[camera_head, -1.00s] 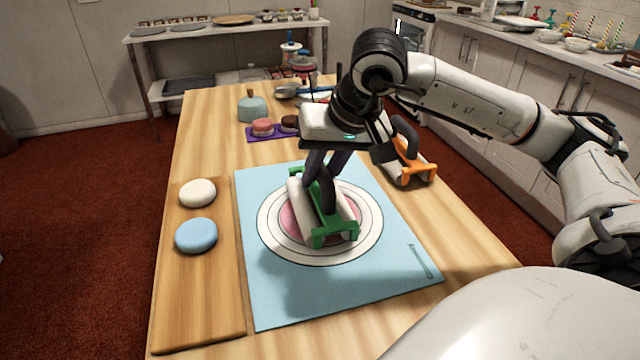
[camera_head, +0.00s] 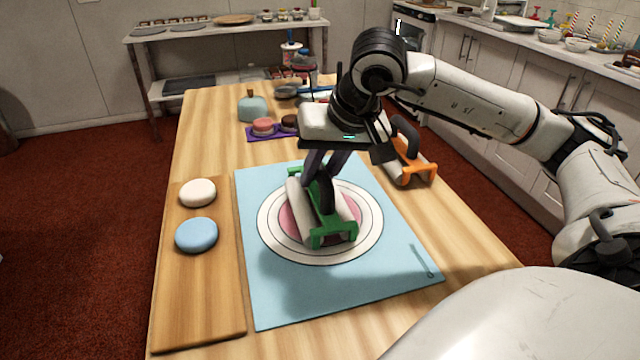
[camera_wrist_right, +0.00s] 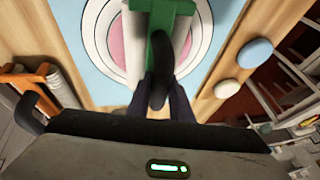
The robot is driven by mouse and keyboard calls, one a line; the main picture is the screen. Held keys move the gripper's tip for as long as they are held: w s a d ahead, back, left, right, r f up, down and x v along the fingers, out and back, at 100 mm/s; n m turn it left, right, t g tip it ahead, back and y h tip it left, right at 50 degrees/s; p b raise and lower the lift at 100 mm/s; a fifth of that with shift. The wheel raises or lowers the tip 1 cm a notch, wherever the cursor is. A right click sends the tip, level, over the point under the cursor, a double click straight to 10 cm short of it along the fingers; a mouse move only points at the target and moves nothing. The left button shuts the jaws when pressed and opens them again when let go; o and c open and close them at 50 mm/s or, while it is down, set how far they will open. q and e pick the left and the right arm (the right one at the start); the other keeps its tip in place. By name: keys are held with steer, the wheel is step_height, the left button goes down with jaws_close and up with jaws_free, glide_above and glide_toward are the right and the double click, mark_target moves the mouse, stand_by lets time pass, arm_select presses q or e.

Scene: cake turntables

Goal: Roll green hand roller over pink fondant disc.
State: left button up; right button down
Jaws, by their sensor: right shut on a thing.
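The green hand roller (camera_head: 334,237) sits over the pink fondant disc (camera_head: 291,223), which lies in the middle of white rings on a light blue mat (camera_head: 275,295). The roller's white cylinders cover much of the disc; pink shows at both sides. My right gripper (camera_head: 325,180) is shut on the roller's dark handle from above. In the right wrist view, the green frame (camera_wrist_right: 165,20) and the pink disc (camera_wrist_right: 117,45) show beyond my right gripper's fingers (camera_wrist_right: 165,95). Whether the cylinders press on the disc is hard to tell. My left gripper is not in view.
An orange hand roller (camera_head: 410,165) stands right of the mat. A wooden board (camera_head: 195,300) at left holds a white disc (camera_head: 198,192) and a blue disc (camera_head: 196,235). A purple tray (camera_head: 262,134) with cakes is behind. The mat's front is clear.

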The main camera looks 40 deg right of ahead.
steer(key=shift+s+f, duration=0.2)
steer(key=shift+f, duration=0.1)
steer(key=shift+w+r+p, duration=0.1)
steer(key=shift+r+p, duration=0.6)
steer(key=shift+p, duration=0.1)
steer(key=shift+w+r+p, duration=0.1)
steer(key=shift+r+p, duration=1.9)
steer(key=shift+r, duration=0.6)
steer(key=shift+f, duration=0.1)
